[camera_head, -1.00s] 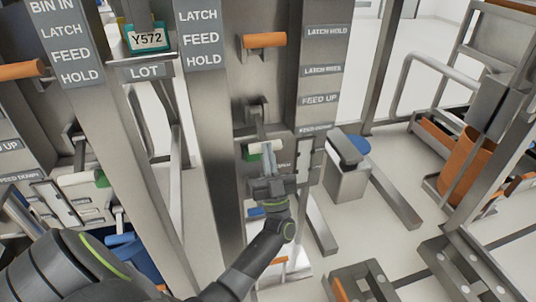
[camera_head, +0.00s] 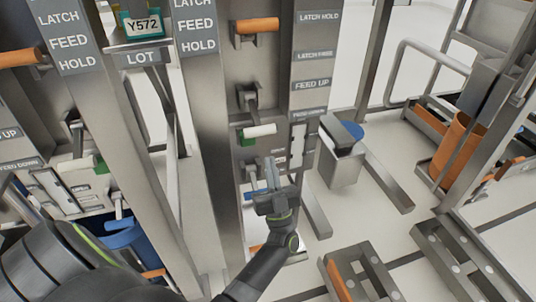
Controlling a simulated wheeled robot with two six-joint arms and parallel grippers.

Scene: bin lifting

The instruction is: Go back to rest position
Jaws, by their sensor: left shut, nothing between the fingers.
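My left gripper (camera_head: 271,172) is in the middle of the head view, pointing up the picture, its fingers shut with nothing between them. It is below a white-and-green handle (camera_head: 260,131) on the machine panel and looks apart from it. A lever (camera_head: 249,97) sits above that handle, and an orange handle (camera_head: 258,25) is higher up. My right gripper is not in view.
Grey posts with labels such as FEED UP (camera_head: 311,84) stand beside my arm. Metal beams (camera_head: 360,278) lie at the lower right. Pale floor shows between them.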

